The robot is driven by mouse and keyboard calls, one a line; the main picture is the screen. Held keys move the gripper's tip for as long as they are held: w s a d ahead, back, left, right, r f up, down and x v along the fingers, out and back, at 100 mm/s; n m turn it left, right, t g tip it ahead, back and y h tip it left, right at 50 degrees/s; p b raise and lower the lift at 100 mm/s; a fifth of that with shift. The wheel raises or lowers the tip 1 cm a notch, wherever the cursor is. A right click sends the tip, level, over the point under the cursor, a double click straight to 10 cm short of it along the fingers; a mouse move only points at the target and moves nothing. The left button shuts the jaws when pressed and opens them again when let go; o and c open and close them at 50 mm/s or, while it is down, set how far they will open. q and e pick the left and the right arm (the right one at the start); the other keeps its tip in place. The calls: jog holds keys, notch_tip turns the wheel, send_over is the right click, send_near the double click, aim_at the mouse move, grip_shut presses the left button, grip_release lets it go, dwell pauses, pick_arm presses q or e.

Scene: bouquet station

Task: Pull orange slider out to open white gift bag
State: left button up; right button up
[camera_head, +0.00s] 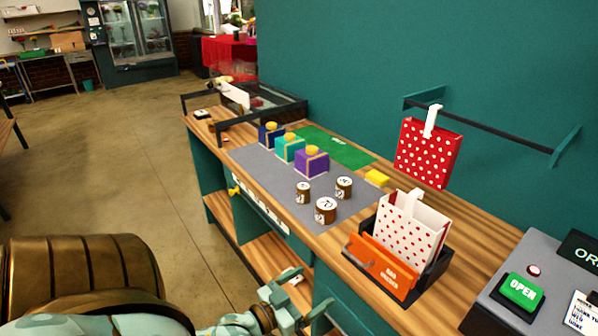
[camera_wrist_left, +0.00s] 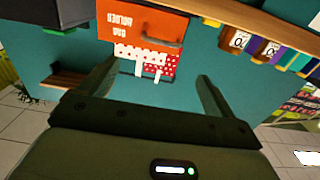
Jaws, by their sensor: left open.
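The orange slider (camera_head: 384,266) is a labelled panel at the front of a black holder (camera_head: 436,271) on the wooden counter. The white gift bag (camera_head: 414,229) with red dots stands in the holder behind it, a white handle on top. My left gripper (camera_head: 306,292) is open and empty, low in front of the counter edge, left of the slider and apart from it. In the left wrist view, which is turned over, the orange slider (camera_wrist_left: 143,20) with its dark handle and the dotted bag (camera_wrist_left: 146,54) show beyond the open fingers (camera_wrist_left: 157,88). My right gripper is out of view.
A red dotted bag (camera_head: 427,152) hangs on a wall rail (camera_head: 490,130). Weights (camera_head: 326,210) and colored boxes (camera_head: 311,163) stand on a grey mat left of the holder. A console with a green OPEN button (camera_head: 522,291) is at the right. A shelf lies under the counter.

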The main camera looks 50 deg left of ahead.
pick_arm(q)
jog(key=s, duration=0.2)
jog(key=shift+s+a, duration=0.1)
jog(key=shift+s, duration=0.3)
